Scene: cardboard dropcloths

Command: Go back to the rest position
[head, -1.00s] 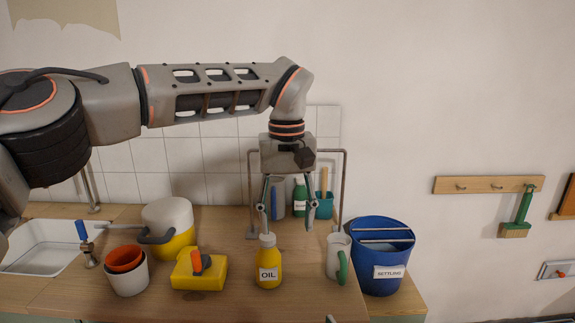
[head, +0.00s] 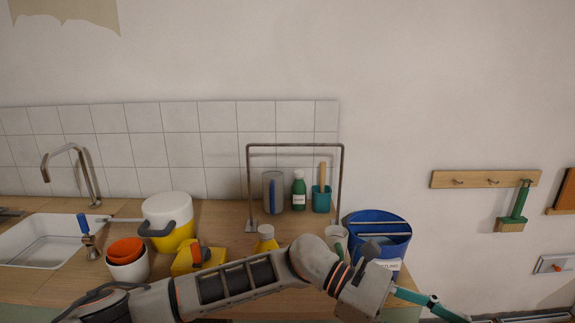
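My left arm comes in from the lower left and reaches across the front of the counter to the lower right. Its gripper (head: 440,307) points right, in front of and below the blue bucket (head: 374,225). One teal finger shows clearly; the other cannot be made out, so its opening is unclear. No object shows in it. The yellow oil bottle (head: 266,236) stands on the counter, its lower part hidden by my arm. My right gripper is not in view.
The counter holds a yellow container with white lid (head: 166,207), orange and white pots (head: 127,268), a yellow can (head: 186,262), and a partly hidden white mug (head: 337,236). A metal frame (head: 295,146) stands behind. A brush (head: 514,212) hangs from the wall rack.

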